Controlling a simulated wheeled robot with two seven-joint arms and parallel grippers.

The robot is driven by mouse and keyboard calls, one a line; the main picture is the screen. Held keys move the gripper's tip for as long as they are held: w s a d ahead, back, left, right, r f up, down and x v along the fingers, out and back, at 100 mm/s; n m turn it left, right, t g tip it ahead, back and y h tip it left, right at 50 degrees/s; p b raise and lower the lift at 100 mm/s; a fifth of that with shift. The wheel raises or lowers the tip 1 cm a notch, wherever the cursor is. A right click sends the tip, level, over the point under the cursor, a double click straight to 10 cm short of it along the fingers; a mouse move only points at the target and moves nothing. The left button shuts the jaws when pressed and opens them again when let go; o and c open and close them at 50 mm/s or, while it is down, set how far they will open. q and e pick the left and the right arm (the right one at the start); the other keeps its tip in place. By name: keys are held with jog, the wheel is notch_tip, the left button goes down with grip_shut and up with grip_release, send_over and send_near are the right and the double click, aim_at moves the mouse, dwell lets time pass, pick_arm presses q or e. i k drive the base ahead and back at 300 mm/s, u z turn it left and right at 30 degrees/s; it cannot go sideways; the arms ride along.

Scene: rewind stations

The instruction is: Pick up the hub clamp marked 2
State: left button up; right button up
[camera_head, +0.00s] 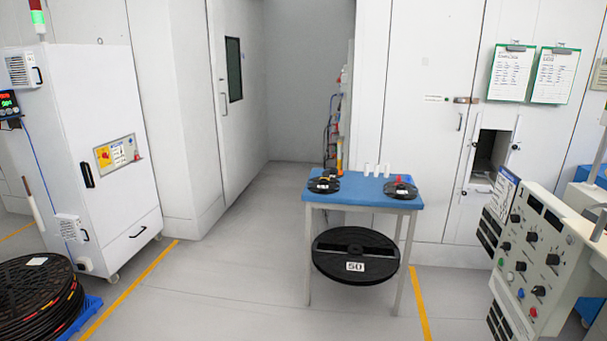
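Two black, round, clamp-like pieces lie on the blue tabletop (360,190) of a small table in the middle distance. The right black piece (400,190) has a red part on top. Any number on either is too small to read, so I cannot tell which is marked 2. Neither of my grippers is in view.
Several short white cylinders (376,170) stand at the table's back edge. A black reel labelled 50 (355,255) is below the tabletop. A control console (535,255) stands at right, a coiled black hose (38,295) at left. The floor (235,275) before the table is clear.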

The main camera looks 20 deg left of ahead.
aim_at(333, 173)
jog(key=u, duration=0.65)
jog(key=i, duration=3.35)
jog(key=z, duration=0.45)
